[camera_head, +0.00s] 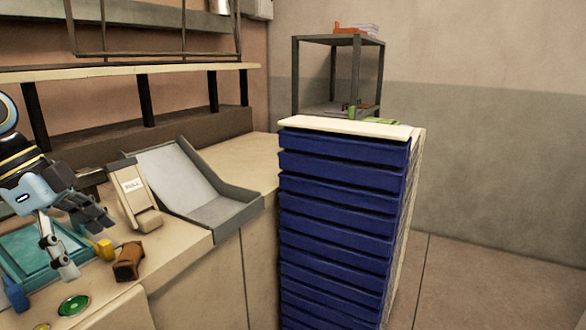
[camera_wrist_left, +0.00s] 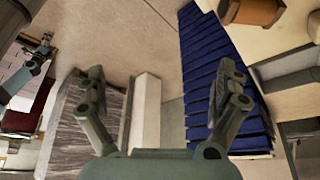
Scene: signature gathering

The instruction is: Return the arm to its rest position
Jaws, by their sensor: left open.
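My left gripper (camera_head: 88,243) hangs above the beige counter at the left of the head view, over the right side of a teal tray. Its fingers are spread apart with nothing between them. In the left wrist view the same gripper (camera_wrist_left: 161,90) shows two parted fingers, with floor and the blue-drawer cabinet beyond them. At the upper left of the wrist view is what looks like my right gripper (camera_wrist_left: 36,50), small and dark. Whether its fingers are apart is unclear. It does not show in the head view.
The teal tray (camera_head: 38,252), a small yellow piece (camera_head: 106,249), a brown block (camera_head: 128,261) and a green disc (camera_head: 74,305) crowd the counter near the gripper. A "PULL" dispenser (camera_head: 134,194) and grey chute (camera_head: 185,180) stand right. The blue-drawer cabinet (camera_head: 340,215) rises beyond.

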